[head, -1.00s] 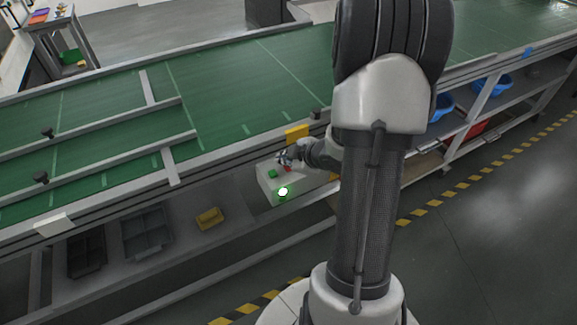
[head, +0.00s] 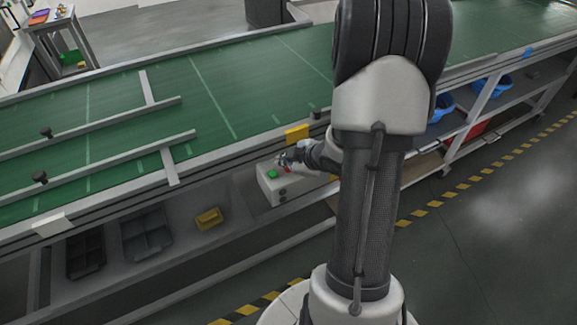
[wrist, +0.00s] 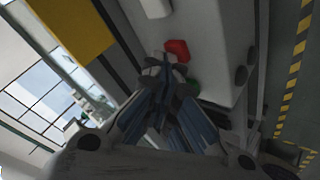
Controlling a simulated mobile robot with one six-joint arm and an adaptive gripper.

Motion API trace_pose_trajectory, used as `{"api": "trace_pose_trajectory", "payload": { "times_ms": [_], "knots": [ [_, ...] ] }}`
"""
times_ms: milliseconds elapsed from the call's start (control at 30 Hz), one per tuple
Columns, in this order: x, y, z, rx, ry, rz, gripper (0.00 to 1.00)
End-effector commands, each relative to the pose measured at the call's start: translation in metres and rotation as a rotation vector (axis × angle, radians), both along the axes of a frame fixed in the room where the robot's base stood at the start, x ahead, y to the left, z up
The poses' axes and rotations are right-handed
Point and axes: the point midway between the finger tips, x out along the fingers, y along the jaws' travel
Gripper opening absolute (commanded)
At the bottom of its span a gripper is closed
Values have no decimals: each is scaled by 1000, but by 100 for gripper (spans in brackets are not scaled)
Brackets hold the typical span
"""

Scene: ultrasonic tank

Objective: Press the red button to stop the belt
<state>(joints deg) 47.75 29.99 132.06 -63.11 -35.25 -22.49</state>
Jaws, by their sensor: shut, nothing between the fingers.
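The red button (head: 287,169) sits on top of a pale control box (head: 268,190) at the belt's near side, partly hidden by my gripper. A green button (head: 272,174) is to its left. The round lamp (head: 283,191) on the box's front is dark. My gripper (head: 284,160) is shut and empty, with its tips right at the red button. I cannot tell whether the tips touch the red button.
The green conveyor belt (head: 225,90) with metal guide rails runs behind the box. Grey bins (head: 146,234) and a yellow container (head: 209,219) lie on the shelf below.

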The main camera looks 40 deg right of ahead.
Motion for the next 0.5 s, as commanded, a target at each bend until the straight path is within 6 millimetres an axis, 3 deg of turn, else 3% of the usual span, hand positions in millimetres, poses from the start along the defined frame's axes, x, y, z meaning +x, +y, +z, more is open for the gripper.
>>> {"api": "trace_pose_trajectory", "payload": {
  "times_ms": [300,500],
  "knots": [
    [0,0,16,0,1,0,0],
    [0,0,16,1,1,1,0]
  ]
}}
